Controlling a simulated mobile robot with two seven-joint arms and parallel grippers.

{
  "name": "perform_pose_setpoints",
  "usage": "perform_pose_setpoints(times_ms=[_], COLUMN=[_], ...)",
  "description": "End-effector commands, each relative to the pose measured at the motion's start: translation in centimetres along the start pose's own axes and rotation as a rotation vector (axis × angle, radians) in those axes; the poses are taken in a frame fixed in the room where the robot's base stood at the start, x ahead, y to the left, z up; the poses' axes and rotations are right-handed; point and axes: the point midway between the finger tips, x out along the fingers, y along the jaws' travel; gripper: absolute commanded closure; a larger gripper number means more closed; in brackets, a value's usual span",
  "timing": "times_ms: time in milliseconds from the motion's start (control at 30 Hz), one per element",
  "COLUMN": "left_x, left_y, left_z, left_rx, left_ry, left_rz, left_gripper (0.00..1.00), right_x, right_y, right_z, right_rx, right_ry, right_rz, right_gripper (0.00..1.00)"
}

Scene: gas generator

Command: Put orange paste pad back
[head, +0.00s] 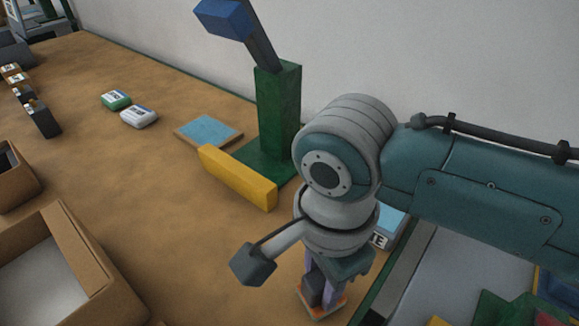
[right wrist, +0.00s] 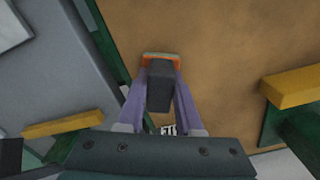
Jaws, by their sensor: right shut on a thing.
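The orange paste pad (head: 322,307) shows as a small orange-edged base with a dark grey block on it, low in the head view beneath my right arm. It also shows in the right wrist view (right wrist: 160,57). My right gripper (head: 323,288) has its purple fingers shut on the dark block, with the orange base beyond the fingertips. It is over the brown tabletop, near the green edge strip; I cannot tell whether the base touches the table. A light blue-topped box with partly hidden lettering (head: 381,239) sits behind my right wrist. My left gripper is not in view.
A green stand (head: 278,110) with a blue-ended lever and a yellow bar (head: 238,177) rises behind the gripper. A blue sheet on a brown board (head: 208,131) lies beside it. Cardboard boxes (head: 72,246) stand at left. The brown table between is mostly clear.

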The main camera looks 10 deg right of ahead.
Motion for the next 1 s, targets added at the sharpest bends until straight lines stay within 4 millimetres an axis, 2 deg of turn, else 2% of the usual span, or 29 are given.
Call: perform_pose_setpoints(times_ms=[33, 300, 567, 667, 1000], left_x=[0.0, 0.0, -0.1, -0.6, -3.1], left_y=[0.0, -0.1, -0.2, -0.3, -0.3], left_z=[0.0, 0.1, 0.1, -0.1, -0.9], left_rx=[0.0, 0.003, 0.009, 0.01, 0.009], left_ry=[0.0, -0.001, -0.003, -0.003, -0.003], left_rz=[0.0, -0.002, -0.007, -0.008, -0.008], left_gripper=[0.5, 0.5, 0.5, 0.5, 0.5], right_x=[0.1, 0.1, -0.2, -1.3, -8.8], right_y=[0.0, 0.0, 0.0, 0.0, -0.1], right_z=[0.0, 0.0, -0.1, 0.0, 0.1], right_rx=[0.0, 0.0, 0.0, 0.0, 0.0], right_ry=[-0.001, 0.0, 0.001, 0.0, -0.002], right_rz=[0.0, 0.001, 0.001, 0.0, -0.002], right_gripper=[0.63, 0.36, 0.36, 0.36, 0.36])
